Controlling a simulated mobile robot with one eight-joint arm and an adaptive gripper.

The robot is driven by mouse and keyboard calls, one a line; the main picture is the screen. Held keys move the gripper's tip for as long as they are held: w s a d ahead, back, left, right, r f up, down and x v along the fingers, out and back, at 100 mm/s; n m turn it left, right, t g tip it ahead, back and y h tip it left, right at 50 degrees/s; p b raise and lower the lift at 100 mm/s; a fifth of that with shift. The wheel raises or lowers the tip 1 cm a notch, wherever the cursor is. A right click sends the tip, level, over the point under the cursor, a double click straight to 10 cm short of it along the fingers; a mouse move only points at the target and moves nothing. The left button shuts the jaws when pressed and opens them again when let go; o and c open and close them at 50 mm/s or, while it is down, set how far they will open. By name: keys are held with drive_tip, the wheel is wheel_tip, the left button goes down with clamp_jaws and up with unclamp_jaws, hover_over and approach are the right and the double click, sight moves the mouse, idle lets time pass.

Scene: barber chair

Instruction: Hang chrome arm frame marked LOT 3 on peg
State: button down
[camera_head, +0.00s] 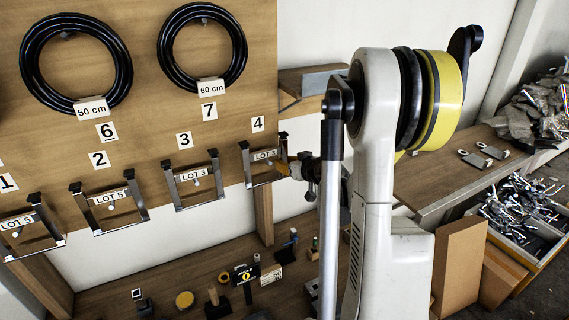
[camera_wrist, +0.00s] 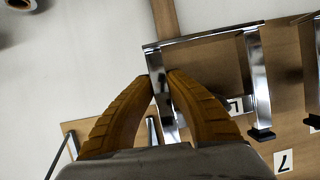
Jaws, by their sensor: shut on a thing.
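A chrome arm frame marked LOT 3 (camera_head: 264,172) is at the board's right edge, below the number 4. My gripper (camera_head: 285,168) reaches it from the right, mostly behind my arm. In the wrist view, the two ribbed orange fingers of my gripper (camera_wrist: 164,76) are shut on one chrome side bar of the frame (camera_wrist: 206,38). The peg at number 4 is not clear to see, so I cannot tell whether the frame rests on it. Another LOT 3 frame (camera_head: 195,185) hangs on a peg below number 3.
Two LOT 5 frames (camera_head: 109,205) (camera_head: 29,232) hang at numbers 2 and 1. Black hose coils marked 50 cm (camera_head: 76,60) and 60 cm (camera_head: 202,45) hang above. A lower bench (camera_head: 100,300) holds small parts. A side bench (camera_head: 440,180) and scrap-filled bins (camera_head: 520,215) stand at right.

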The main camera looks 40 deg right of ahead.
drive_tip(key=c, duration=1.4)
unclamp_jaws()
drive_tip(key=shift+o, duration=0.2)
drive_tip(key=v, duration=1.2)
